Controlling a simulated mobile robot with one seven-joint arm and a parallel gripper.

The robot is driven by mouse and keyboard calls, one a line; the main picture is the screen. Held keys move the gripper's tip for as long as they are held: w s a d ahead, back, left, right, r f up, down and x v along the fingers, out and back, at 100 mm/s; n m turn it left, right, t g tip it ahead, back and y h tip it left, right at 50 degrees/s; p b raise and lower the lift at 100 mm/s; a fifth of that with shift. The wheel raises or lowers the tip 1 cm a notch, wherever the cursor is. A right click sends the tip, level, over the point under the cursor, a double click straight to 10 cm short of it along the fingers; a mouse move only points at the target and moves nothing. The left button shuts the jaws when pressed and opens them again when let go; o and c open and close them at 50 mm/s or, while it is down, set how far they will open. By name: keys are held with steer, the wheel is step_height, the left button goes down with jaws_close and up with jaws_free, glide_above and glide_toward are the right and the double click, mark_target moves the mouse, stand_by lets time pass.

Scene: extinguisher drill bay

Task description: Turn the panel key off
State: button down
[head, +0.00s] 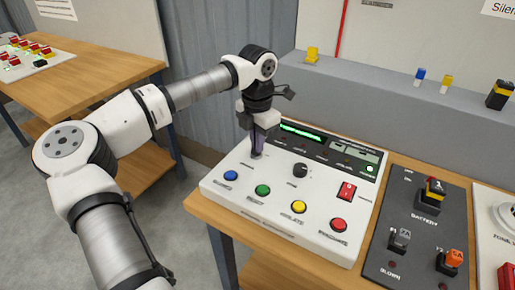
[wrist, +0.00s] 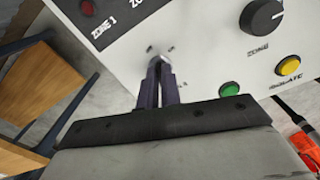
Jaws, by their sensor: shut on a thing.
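The white control panel (head: 325,213) lies on a wooden table. My gripper (head: 257,153) points down at the panel's left part, behind the blue button. In the wrist view my gripper (wrist: 158,72) has its two dark fingers close together, shut on the panel key. A small greyish metal bit of the key (wrist: 158,61) shows between the fingertips, at the panel face. The fingers hide most of the key, so I cannot tell which way it is turned. In the head view the key is hidden by the fingers.
A black zone knob (head: 300,170) is right of my gripper. Blue (head: 231,175), green (head: 263,190), yellow (head: 299,207) and red (head: 338,225) buttons line the front. A red rocker switch (head: 346,191) is further right. A dark battery panel (head: 415,245) stands beside it.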

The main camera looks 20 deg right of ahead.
steer(key=shift+n+b, duration=0.9)
steer(key=shift+n, duration=0.8)
steer(key=shift+w, duration=0.1)
steer(key=c, duration=1.6)
jaws_free()
steer(key=shift+r, duration=0.1)
step_height(320, 180, up, 14)
steer(key=b, duration=0.1)
